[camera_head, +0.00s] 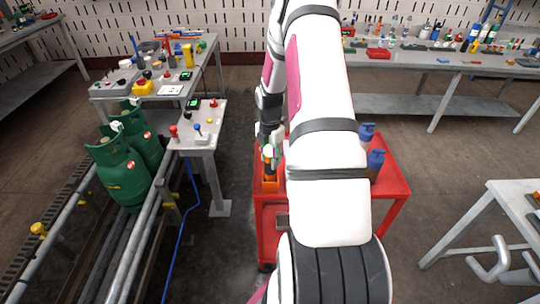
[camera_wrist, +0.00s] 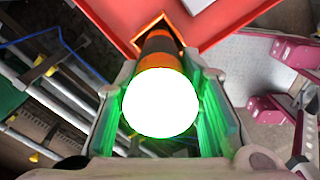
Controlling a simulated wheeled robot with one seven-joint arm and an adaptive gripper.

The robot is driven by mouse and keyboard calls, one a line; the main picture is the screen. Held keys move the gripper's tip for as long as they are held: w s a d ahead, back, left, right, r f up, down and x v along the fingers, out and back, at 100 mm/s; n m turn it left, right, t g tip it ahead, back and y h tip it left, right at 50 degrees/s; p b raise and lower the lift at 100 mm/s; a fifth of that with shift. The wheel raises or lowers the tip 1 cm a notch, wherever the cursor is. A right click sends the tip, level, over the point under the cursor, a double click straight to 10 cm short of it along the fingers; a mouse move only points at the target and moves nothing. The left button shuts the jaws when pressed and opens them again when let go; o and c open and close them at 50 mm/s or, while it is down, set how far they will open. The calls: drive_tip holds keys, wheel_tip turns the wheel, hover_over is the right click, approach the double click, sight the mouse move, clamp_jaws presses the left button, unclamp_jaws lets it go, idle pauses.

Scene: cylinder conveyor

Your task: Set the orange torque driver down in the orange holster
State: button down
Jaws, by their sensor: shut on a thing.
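The orange torque driver (camera_wrist: 158,62) shows in the wrist view with a glaring white round end toward the camera, an orange band and a dark body. My gripper (camera_wrist: 163,105) is shut on it, one green-lit finger on each side. The driver's far end lines up with the square opening of the orange holster (camera_wrist: 177,27) and appears to be within it; I cannot tell how deep. In the head view the orange holster (camera_head: 269,185) is at the left edge of the red cart, with my gripper (camera_head: 268,155) right above it. My arm hides much of the cart.
The red cart (camera_head: 390,178) carries blue-topped bottles (camera_head: 375,160) on its right side. Left of it stand a small control table (camera_head: 205,135) and a conveyor with green cylinders (camera_head: 122,175). A workbench (camera_head: 440,66) stands behind; a grey table (camera_head: 500,200) is at right.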

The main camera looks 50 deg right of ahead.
drive_tip(key=c, duration=1)
unclamp_jaws()
wheel_tip(320, 180, up, 12)
drive_tip(key=shift+r, duration=0.1)
drive_tip(key=shift+w, duration=0.1)
